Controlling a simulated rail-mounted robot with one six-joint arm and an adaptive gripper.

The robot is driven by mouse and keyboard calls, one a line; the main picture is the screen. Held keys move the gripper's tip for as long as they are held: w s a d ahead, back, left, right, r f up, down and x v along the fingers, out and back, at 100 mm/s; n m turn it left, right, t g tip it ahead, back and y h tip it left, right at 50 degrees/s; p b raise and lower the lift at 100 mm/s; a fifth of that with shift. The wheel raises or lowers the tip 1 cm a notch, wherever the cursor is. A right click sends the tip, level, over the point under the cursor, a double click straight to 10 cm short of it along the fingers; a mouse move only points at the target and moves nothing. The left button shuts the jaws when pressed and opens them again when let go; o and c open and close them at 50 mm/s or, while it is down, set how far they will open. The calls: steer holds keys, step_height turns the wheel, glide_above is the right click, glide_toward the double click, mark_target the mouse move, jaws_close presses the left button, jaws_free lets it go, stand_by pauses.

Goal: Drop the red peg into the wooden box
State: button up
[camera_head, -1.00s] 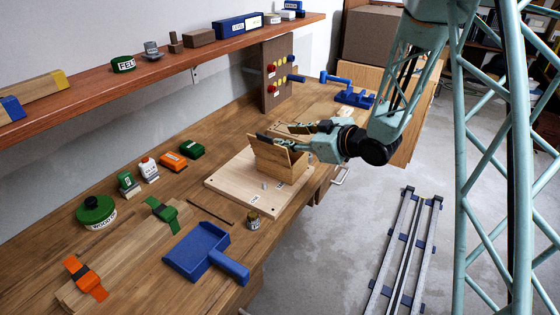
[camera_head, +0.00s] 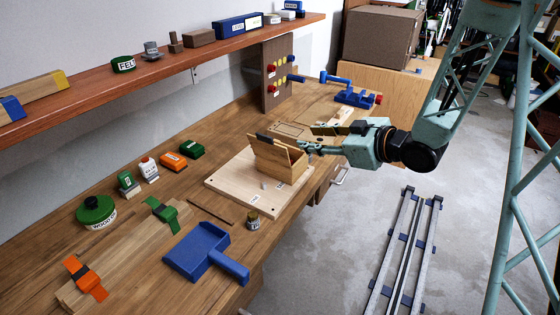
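The wooden box (camera_head: 281,168) stands on a pale board on the workbench. Its lid (camera_head: 272,153) is raised and tilted, and the inside is mostly hidden. Red pegs (camera_head: 271,69) stick out of an upright wooden board at the back, beside yellow ones. I cannot tell which one the task means. My gripper (camera_head: 311,139) is just right of the box, pointing left, apparently clear of the lid. Its fingers are small and overlap the background, so I cannot tell whether it is open or shut. No red peg shows in it.
The pale board (camera_head: 230,184) has small pegs on it. A blue dustpan (camera_head: 200,250), a small can (camera_head: 253,220) and clamped planks (camera_head: 125,250) lie in front. A blue rack (camera_head: 355,98) stands beyond my gripper. A shelf (camera_head: 150,70) runs along the wall.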

steer(key=shift+s+d+r, duration=0.15)
steer(key=shift+s+d, duration=0.05)
stand_by(0.7)
steer(key=s+d+r+m+t+h, duration=0.1)
steer(key=s+d+r+m+h, duration=0.15)
steer(key=d+r+h, duration=0.65)
steer(key=s+d+r+m+g+h, duration=0.1)
steer(key=s+d+r+m, duration=0.4)
steer(key=s+d, duration=0.5)
steer(key=s+a+r+m+g, duration=0.1)
steer(key=s+m+g, duration=0.1)
steer(key=s, duration=1.5)
steer(key=s+a+r+m+g, duration=0.1)
steer(key=s+a+m+g, duration=0.1)
steer(key=s, duration=1.6)
steer(key=shift+s+a+r+m+g, duration=0.25)
steer(key=shift+r+m+g, duration=0.05)
steer(key=shift+m+g, duration=0.35)
